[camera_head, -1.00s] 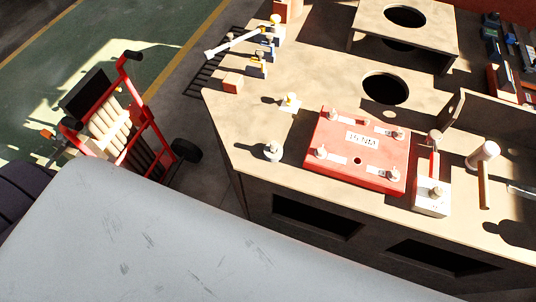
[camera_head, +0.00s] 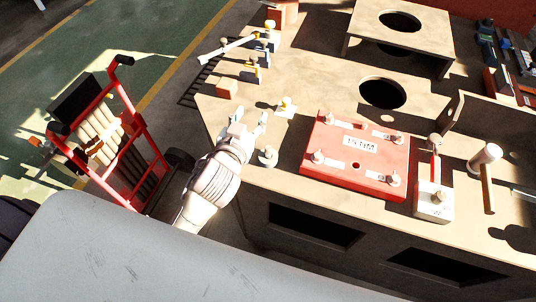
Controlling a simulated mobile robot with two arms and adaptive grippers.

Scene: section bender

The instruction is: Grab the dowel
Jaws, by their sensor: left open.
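A short pale grey peg on a round base (camera_head: 268,157) stands upright near the left front corner of the wooden workbench (camera_head: 310,85). It may be the dowel, but I cannot tell for sure. A small yellow-topped peg on a pale square base (camera_head: 286,104) stands behind it. My left gripper (camera_head: 250,120) is open and empty at the bench's left edge. Its fingers point away from me, just left of the grey peg and apart from the yellow-topped one. My right gripper is not in view.
A red plate (camera_head: 340,180) with several pegs lies right of the grey peg. A mallet (camera_head: 485,160) and a white block with a red lever (camera_head: 433,203) are farther right. A red hand truck (camera_head: 135,150) stands on the floor at left.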

